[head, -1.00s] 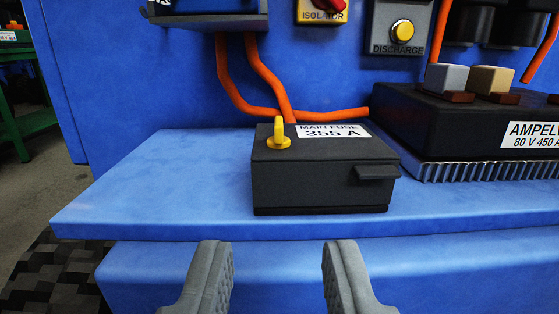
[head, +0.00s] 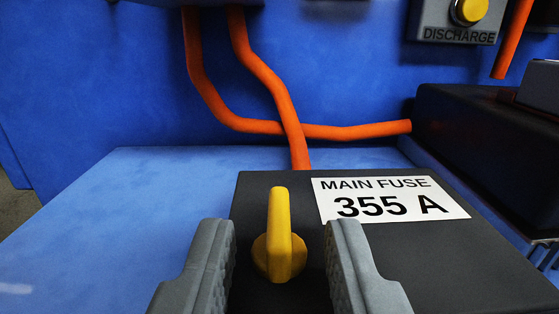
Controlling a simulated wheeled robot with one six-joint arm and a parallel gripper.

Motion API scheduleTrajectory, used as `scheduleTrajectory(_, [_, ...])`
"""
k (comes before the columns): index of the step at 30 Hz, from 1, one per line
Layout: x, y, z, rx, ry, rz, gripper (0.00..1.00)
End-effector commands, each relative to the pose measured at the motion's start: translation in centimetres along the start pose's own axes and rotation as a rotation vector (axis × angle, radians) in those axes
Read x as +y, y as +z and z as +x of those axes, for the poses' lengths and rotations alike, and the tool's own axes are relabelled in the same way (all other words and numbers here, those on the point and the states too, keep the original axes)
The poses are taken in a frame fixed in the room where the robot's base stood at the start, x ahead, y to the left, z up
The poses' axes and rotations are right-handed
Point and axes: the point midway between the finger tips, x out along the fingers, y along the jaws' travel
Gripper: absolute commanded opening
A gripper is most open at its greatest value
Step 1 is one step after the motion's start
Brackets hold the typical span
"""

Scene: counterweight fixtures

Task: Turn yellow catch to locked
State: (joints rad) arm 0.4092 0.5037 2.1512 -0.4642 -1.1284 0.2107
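The yellow catch (head: 280,240) sits on the left part of the top of the black main fuse box (head: 445,262). It has a round base and a narrow handle that points away from me, toward the back wall. The box carries a white label (head: 390,199) reading MAIN FUSE 355 A. My gripper (head: 285,238) is open, with one grey finger on each side of the catch. A gap shows between each finger and the catch. The lower parts of the fingers are cut off by the picture edge.
Orange cables (head: 272,95) run down behind the box, and one goes right to a black unit (head: 455,130). A grey panel marked DISCHARGE with a yellow button (head: 468,11) is on the blue wall. The blue shelf (head: 110,235) left of the box is clear.

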Motion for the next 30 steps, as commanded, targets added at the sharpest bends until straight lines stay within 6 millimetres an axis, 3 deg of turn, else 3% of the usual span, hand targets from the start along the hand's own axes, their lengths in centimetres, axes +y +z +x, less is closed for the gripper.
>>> scheduleTrajectory(7, [0.0, 0.0, 2.5, 0.001, -0.001, 0.0, 0.29])
scheduleTrajectory(18, [0.0, 0.0, 2.9, 0.0, 0.0, 0.0, 0.29])
scheduleTrajectory(23, [0.0, 0.0, 2.9, 0.0, 0.0, 0.0, 0.0])
scheduleTrajectory(30, [-0.1, 0.0, 2.9, 0.0, 0.012, 0.0, 0.0])
